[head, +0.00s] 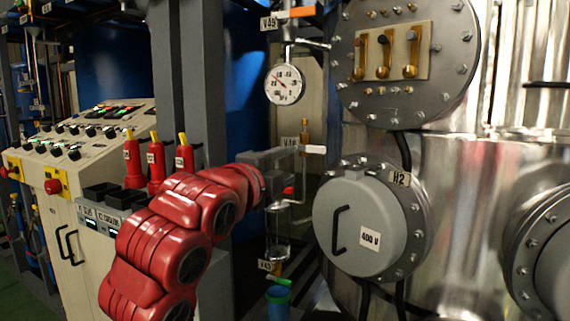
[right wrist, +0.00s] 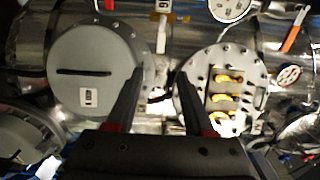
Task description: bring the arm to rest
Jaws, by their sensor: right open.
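My right arm, red with dark joints, rises from the bottom in the head view. Its grey gripper (head: 292,178) is in front of the pipe with valves, left of the round grey H2 cover (head: 362,228). In the right wrist view the two dark fingers (right wrist: 160,78) are spread apart with nothing between them. They point toward the gap between the grey round cover (right wrist: 95,68) and the flange with yellow levers (right wrist: 222,85). Whether a fingertip touches the valve pipe is unclear. My left gripper is not in view.
A pressure gauge (head: 285,84) hangs above the gripper. A white-ended handle (head: 314,149) is close beside it. A control panel (head: 85,140) and red yellow-topped handles (head: 156,163) stand left of the arm. The shiny metal vessel (head: 480,185) fills the right. A blue container (head: 278,304) is below.

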